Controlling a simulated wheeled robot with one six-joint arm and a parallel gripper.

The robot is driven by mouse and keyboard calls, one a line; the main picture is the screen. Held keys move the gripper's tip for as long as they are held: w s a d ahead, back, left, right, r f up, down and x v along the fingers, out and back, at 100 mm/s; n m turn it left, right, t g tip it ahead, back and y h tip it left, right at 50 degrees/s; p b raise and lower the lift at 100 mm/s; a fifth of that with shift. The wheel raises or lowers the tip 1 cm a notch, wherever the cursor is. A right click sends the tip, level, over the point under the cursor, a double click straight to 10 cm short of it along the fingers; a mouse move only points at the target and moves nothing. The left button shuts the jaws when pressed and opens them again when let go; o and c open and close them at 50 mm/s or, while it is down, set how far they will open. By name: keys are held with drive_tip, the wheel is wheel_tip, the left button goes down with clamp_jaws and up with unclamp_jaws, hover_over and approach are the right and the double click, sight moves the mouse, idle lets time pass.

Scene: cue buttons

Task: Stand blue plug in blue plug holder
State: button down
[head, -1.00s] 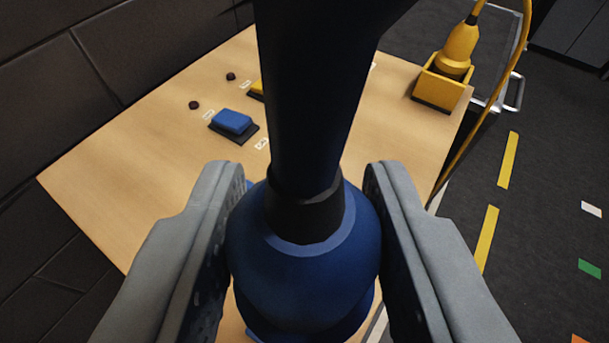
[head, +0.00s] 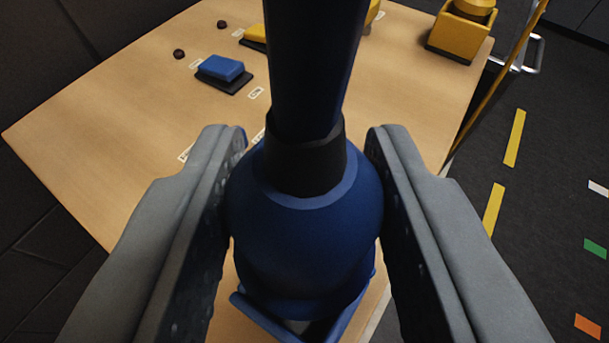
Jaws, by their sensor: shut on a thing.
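The blue plug (head: 303,225) is a rounded dark blue body with a black collar and a thick dark cable rising from its top. My gripper (head: 305,215) is shut on it, one grey finger on each side. The blue plug holder (head: 262,318) shows as a blue rim just below the plug, near the bottom of the head view. The plug hides most of the holder. I cannot tell whether the plug's lower end is inside the holder or just above it.
The wooden table (head: 130,120) carries a blue button (head: 221,68) and a yellow button (head: 254,35) at the back left, with small dark knobs. A yellow holder (head: 459,36) with a yellow plug (head: 474,10) stands at the back right; a yellow cable (head: 497,75) hangs beside the table's right edge.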

drive_tip(key=shift+f, duration=2.65)
drive_tip(key=shift+f, duration=0.65)
drive_tip(key=c, duration=0.9)
unclamp_jaws()
drive_tip(key=shift+s, duration=0.1)
drive_tip(key=v, duration=1.7)
drive_tip(key=shift+a+r, duration=0.1)
drive_tip(key=shift+s, duration=0.1)
